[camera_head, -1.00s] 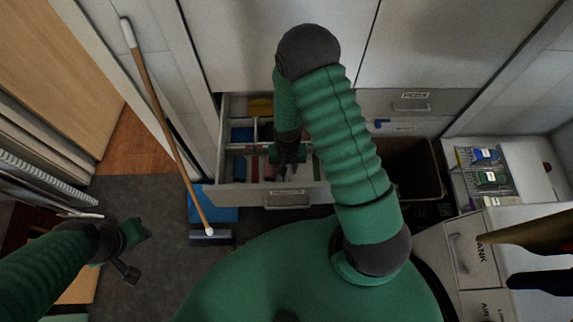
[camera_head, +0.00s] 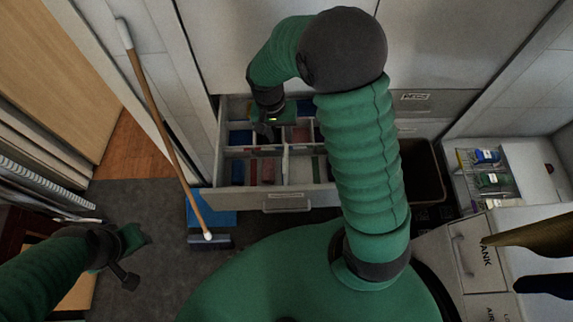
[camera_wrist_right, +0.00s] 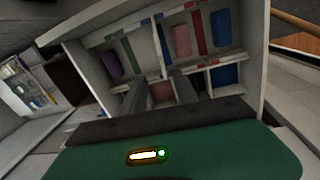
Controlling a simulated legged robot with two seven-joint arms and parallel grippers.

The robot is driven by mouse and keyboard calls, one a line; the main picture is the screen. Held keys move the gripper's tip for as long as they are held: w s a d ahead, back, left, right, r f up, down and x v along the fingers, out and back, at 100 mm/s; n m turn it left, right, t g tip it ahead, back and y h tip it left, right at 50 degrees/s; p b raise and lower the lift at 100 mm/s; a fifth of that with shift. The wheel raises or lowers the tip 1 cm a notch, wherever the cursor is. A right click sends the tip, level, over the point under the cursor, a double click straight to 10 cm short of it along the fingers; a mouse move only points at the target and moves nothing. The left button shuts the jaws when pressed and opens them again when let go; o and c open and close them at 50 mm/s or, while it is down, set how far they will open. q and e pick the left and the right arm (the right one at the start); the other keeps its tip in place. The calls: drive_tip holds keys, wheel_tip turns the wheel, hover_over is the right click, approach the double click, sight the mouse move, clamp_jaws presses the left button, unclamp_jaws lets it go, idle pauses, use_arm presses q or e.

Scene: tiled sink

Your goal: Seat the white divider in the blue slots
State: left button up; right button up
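The open drawer (camera_head: 300,198) is split into compartments by white dividers; a lengthwise white divider (camera_head: 286,166) shows near its middle. In the right wrist view the drawer has a white divider (camera_wrist_right: 155,50) with small red and blue marks (camera_wrist_right: 222,62) along the crosswise walls. I cannot tell which marks are the blue slots. My right gripper (camera_head: 268,132) points down over the back left of the drawer. Its two grey fingers (camera_wrist_right: 160,95) look apart, with a pinkish patch visible between them. My left gripper (camera_head: 132,240) hangs over the floor, away from the drawer; its finger opening is unclear.
Blue and red items (camera_head: 238,172) lie in the compartments. A broom (camera_head: 165,120) leans left of the drawer beside a blue dustpan-like piece (camera_head: 215,217). A dark bin (camera_head: 422,170) stands at right. A wire rack (camera_head: 485,175) sits on the right counter.

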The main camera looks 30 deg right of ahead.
sight(284, 159)
drive_tip(key=f, duration=0.4)
drive_tip(key=s+f, duration=0.1)
drive_tip(key=f, duration=0.4)
drive_tip(key=s+f, duration=0.1)
drive_tip(key=f, duration=0.4)
drive_tip(key=shift+s+d+f+b, duration=0.1)
drive_tip(key=shift+s+f+b, duration=0.1)
drive_tip(key=shift+b, duration=0.15)
drive_tip(key=shift+f, duration=0.3)
clamp_jaws()
